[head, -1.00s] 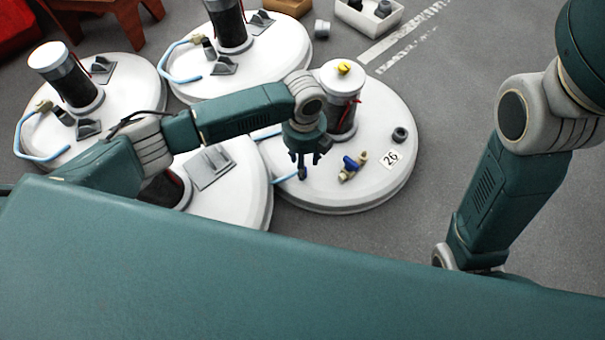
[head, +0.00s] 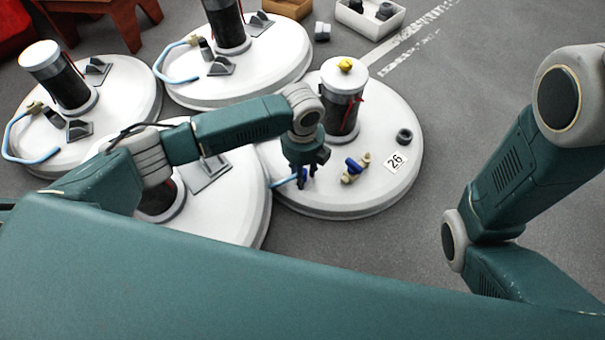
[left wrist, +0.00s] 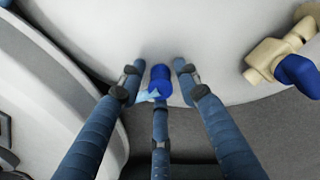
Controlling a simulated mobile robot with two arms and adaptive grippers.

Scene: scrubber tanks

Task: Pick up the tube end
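The tube end is a dark blue cap (left wrist: 160,82) on a light blue tube (head: 284,182), low over the edge of the white tank lid marked 26 (head: 330,205). In the left wrist view the cap lies between the fingertips of my left gripper (left wrist: 157,72), with gaps at both sides. The fingers are spread and point at the lid. In the head view my left gripper (head: 301,178) is over the tube's end and partly hides it. My right gripper is out of view; only the right arm shows.
A brass valve with a blue handle (head: 354,171) stands on the lid right of my left gripper. A black column with a white top (head: 342,105) rises behind it. A dark ring (head: 404,136) lies near the label. Other tanks crowd the left.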

